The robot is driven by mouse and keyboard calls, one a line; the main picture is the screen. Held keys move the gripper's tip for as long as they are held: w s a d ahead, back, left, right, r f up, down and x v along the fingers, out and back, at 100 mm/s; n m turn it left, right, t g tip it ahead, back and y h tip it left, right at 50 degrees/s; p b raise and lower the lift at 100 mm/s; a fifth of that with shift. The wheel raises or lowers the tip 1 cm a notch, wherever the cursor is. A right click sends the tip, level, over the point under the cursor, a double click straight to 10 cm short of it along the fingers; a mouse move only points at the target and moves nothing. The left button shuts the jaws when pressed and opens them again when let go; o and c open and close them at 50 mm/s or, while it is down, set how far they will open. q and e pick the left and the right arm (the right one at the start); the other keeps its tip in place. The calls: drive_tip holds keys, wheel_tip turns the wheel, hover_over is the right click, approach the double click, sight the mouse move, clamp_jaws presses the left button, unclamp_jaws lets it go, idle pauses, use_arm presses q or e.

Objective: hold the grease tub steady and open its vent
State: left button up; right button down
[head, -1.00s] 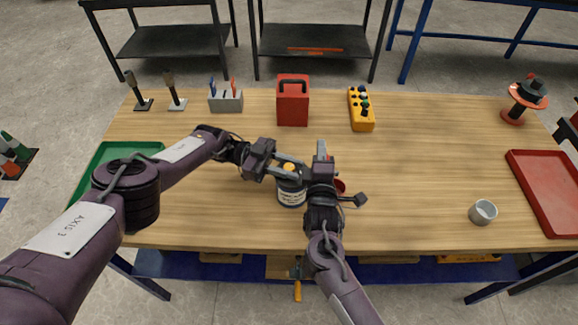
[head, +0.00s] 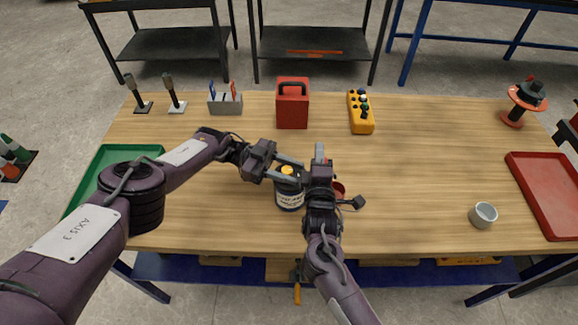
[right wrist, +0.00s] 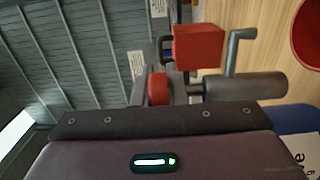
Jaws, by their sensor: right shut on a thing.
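The grease tub (head: 290,199), dark blue with white lettering and a yellow cap (head: 287,170), stands on the table. Its blue side also shows at the lower right of the right wrist view (right wrist: 292,148). My left gripper (head: 288,171) has its fingers apart on either side of the cap, above the tub; contact cannot be made out. My right gripper (head: 319,158) is just right of the tub, shut on a red and grey tool (right wrist: 158,88). The tool has a grey cylinder and a bent rod. In the head view, my right gripper hides most of the tool.
A red bowl (right wrist: 309,35) lies close by the right gripper. A red toolbox (head: 292,108), yellow button box (head: 361,112) and tool holder (head: 225,104) stand behind. A grey cup (head: 483,215) and red tray (head: 543,190) are right; a green tray (head: 88,183) is left.

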sight(289, 169)
use_arm(q)
drive_tip(key=shift+w+r, duration=0.1)
drive_tip(key=shift+r, duration=0.3)
wheel_tip(289, 169, up, 9)
drive_tip(key=shift+r, duration=0.1)
use_arm(e)
drive_tip(key=shift+d, duration=0.15)
drive_tip(key=c, duration=1.4)
unclamp_jaws()
